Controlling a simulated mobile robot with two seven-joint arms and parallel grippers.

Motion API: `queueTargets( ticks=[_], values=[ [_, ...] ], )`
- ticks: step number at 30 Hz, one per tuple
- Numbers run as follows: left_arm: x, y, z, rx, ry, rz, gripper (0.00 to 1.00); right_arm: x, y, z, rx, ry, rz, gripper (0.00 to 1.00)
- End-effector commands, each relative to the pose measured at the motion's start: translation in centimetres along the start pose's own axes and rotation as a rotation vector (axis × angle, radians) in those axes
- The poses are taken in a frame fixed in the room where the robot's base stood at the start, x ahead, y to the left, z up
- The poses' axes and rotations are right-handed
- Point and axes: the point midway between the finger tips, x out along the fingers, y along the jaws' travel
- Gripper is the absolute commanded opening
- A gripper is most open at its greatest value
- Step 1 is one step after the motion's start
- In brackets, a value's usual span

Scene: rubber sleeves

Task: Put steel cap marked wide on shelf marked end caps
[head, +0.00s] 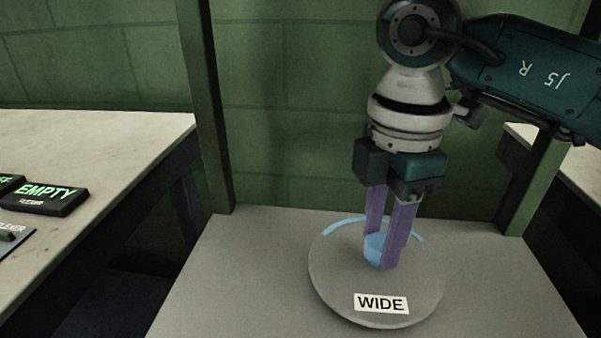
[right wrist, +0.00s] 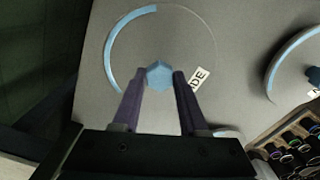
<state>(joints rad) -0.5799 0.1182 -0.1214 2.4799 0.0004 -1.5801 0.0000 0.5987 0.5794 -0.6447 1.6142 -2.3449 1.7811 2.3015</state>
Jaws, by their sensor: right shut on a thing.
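The steel cap (head: 335,275) marked WIDE is a flat grey disc with a light blue arc at its far rim and a blue knob (head: 375,248) in its middle. My right gripper (head: 381,262) points down with its purple fingers shut on the knob. In the right wrist view the knob (right wrist: 159,75) sits between the fingertips, and the label is partly hidden by a finger. The cap is level over a grey surface (head: 230,270); I cannot tell whether it touches it. No shelf label reading end caps shows. My left gripper is out of view.
A pale bench (head: 90,140) at the left holds a black EMPTY sign (head: 46,196). Green posts (head: 207,100) rise behind the grey surface. The right wrist view shows another disc with a blue arc (right wrist: 290,55) and a crate (right wrist: 262,140) of several small round items.

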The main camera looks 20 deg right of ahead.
Motion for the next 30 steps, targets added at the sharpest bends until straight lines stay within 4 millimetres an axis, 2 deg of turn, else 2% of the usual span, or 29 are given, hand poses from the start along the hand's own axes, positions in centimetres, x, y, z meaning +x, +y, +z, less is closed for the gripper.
queueTargets(
  ticks=[8,9,17,25,30],
  values=[
    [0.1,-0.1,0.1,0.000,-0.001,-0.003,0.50,0.2,0.0,0.0,0.000,0.000,0.000,0.00],
    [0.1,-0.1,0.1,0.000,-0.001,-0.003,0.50,0.3,0.0,0.1,-0.001,-0.001,-0.001,0.44],
    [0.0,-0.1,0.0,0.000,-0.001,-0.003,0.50,0.2,0.0,0.1,-0.001,-0.001,-0.001,0.72],
    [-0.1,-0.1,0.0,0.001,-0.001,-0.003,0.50,-0.1,0.0,0.1,-0.001,0.000,0.000,0.72],
    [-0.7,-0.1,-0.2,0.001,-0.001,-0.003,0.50,-2.4,0.1,0.1,-0.001,0.000,0.004,0.72]
  ],
)
